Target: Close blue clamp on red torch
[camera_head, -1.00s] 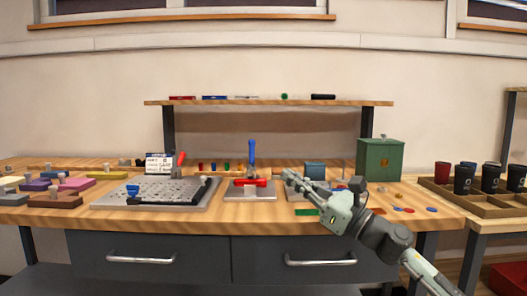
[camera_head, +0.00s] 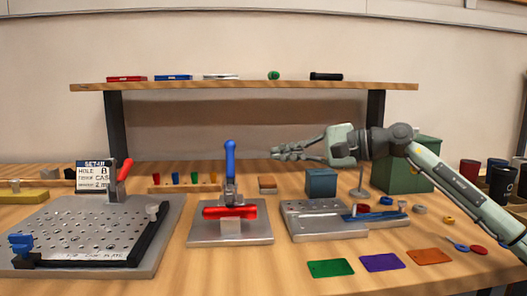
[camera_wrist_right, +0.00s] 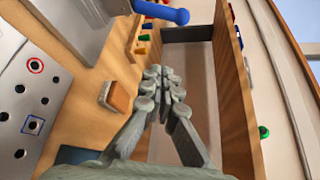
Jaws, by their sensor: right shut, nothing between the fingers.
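The blue clamp handle (camera_head: 230,160) stands upright above its metal base plate (camera_head: 258,231). The red torch (camera_head: 215,212) lies crosswise on a small block on that plate, in front of the handle's foot. My right gripper (camera_head: 276,154) is shut and empty, to the right of the handle and apart from it, at about the handle's height in the picture, pointing left. In the right wrist view the blue handle (camera_wrist_right: 160,12) shows at the top, beyond my shut fingers (camera_wrist_right: 163,75). The torch is not clear there. My left gripper is not in view.
A perforated plate (camera_head: 70,226) with a red-handled clamp (camera_head: 125,170) lies left. A grey fixture plate (camera_head: 320,222) and a blue box (camera_head: 321,182) stand right. Coloured cards (camera_head: 383,262) lie in front. A shelf (camera_head: 240,87) spans the back above the bench.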

